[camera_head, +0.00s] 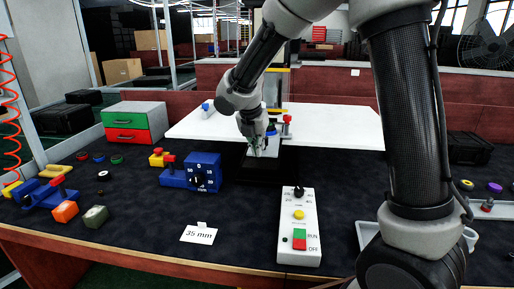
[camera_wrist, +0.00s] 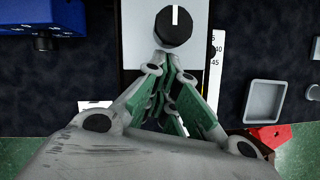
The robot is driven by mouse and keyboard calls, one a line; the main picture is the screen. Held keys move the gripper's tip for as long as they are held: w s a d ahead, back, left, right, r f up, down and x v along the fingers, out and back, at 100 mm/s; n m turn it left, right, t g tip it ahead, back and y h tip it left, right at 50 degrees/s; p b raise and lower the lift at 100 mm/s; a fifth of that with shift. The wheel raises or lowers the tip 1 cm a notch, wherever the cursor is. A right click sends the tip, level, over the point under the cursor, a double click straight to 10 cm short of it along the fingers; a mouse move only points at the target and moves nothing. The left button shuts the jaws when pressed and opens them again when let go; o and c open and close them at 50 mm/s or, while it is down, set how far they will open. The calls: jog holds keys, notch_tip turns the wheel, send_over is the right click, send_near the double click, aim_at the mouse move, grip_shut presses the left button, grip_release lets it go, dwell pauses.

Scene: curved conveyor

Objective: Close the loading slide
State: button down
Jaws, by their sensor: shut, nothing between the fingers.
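My gripper (camera_head: 258,150) points down over a small white-and-black fixture (camera_head: 268,168) at the middle back of the bench. The gripper also shows in the wrist view (camera_wrist: 173,70). Its green-padded fingers come together, with nothing held between them. Beyond the fingertips in the wrist view is a pale panel with a black round knob (camera_wrist: 173,26) bearing a white line. A white strip with scale numbers (camera_wrist: 217,62) lies beside it. The gripper and arm hide much of the fixture, so I cannot make out the loading slide or how far it is open.
A blue dial box (camera_head: 205,172) stands left of the fixture. A white control box (camera_head: 299,222) with RUN and OFF marks is in front. A 35 mm card (camera_head: 199,234) lies on the mat. Green and red drawers (camera_head: 134,125) stand back left. A white board (camera_head: 335,125) is behind.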

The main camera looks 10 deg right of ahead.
aim_at(272, 136)
jog(key=w+d, duration=0.1)
jog(key=w, duration=0.1)
jog(key=w+d, duration=0.1)
jog(key=w, duration=0.2)
jog(key=w+d, duration=0.1)
jog(key=w, duration=0.2)
jog(key=shift+w+d, duration=0.2)
jog(key=shift+w+r, duration=0.1)
jog(key=shift+w, duration=0.1)
